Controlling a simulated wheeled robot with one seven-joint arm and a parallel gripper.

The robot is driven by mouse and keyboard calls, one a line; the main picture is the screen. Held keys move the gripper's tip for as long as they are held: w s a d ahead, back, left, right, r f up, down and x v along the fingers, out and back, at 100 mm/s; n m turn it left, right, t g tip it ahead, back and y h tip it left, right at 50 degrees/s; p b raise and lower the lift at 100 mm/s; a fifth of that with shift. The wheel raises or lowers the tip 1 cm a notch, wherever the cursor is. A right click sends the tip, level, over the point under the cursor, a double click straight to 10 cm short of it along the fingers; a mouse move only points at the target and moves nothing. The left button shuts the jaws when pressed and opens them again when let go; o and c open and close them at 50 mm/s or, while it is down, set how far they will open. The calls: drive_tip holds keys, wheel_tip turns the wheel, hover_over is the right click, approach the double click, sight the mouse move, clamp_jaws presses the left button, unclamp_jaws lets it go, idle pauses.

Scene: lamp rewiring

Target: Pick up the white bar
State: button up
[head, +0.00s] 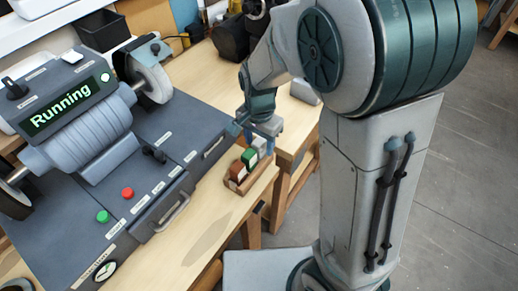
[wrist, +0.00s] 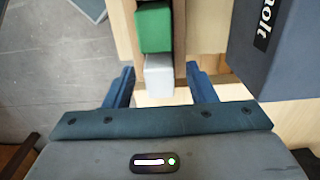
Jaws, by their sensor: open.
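The white bar (wrist: 160,84) stands at the near end of a wooden holder in the wrist view. In the head view the white bar (head: 259,144) shows just below my gripper (head: 262,129). My gripper (wrist: 160,70) is open, with one blue finger on each side of the white bar. A gap shows between each finger and the bar. How far down the fingers reach beside the bar I cannot tell.
A green bar (wrist: 154,28) sits right behind the white one in the wooden holder (head: 235,187), with a reddish-brown bar (head: 238,171) beyond it. A grey machine (head: 150,190) reading "Running" stands close on the left. The bench's front edge is near the holder.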

clamp_jaws()
drive_tip(key=shift+r, duration=0.45)
wheel_tip(320, 180, up, 4)
drive_tip(key=shift+d+f, duration=0.1)
drive_tip(key=shift+f, duration=0.15)
drive_tip(key=s+d+r+b, duration=0.2)
drive_tip(key=s+d+r, duration=0.4)
drive_tip(key=d, duration=0.3)
drive_tip(key=shift+s+d+r, duration=0.25)
drive_tip(key=shift+r, duration=0.05)
